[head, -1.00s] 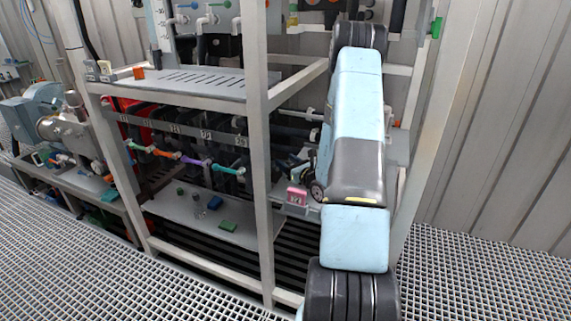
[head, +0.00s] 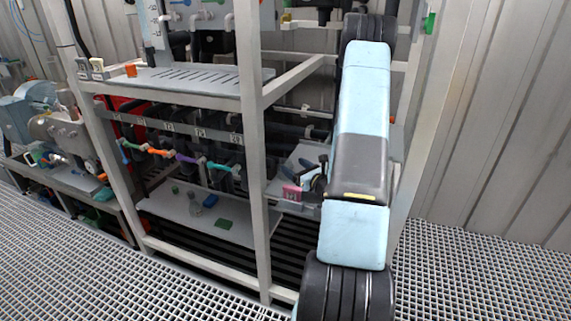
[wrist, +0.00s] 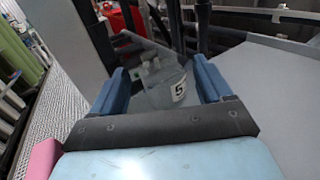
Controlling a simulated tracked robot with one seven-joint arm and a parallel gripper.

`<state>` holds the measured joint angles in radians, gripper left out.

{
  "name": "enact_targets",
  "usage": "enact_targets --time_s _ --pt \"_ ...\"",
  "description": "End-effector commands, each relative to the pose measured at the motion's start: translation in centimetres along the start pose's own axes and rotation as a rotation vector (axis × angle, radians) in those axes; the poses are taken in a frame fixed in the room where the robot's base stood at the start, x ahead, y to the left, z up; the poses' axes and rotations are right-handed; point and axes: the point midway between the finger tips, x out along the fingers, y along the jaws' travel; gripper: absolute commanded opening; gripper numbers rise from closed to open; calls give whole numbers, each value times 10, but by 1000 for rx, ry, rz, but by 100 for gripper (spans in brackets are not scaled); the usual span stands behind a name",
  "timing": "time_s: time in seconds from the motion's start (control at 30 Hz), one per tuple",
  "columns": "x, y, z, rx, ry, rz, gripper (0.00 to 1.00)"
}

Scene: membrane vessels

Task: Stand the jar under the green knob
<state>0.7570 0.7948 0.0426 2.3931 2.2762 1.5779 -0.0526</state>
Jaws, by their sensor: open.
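In the wrist view a clear, see-through jar (wrist: 168,92) with a white label bearing a dark mark like a 5 shows between the two blue fingers of my gripper (wrist: 159,72). The fingers are apart, and I cannot tell whether either touches the jar. A row of coloured knobs runs along the rack. A green-teal knob (head: 222,167) is at its right end and another (head: 128,145) at its left end; I cannot tell which is meant.
A grey lower shelf (head: 165,207) under the knobs holds a blue piece (head: 210,201), a flat green piece (head: 225,223) and other small items. A rack upright (head: 253,150) stands between the two shelves.

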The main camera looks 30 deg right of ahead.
Motion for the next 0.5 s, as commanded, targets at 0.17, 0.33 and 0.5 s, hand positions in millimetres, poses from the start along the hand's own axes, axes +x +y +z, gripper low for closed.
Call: enact_targets --time_s 0.17,0.33,0.5 --pt "-28 0 0 0 0 -1 78" --pt "-41 0 0 0 0 1 78" --pt "-45 0 0 0 -1 1 78"
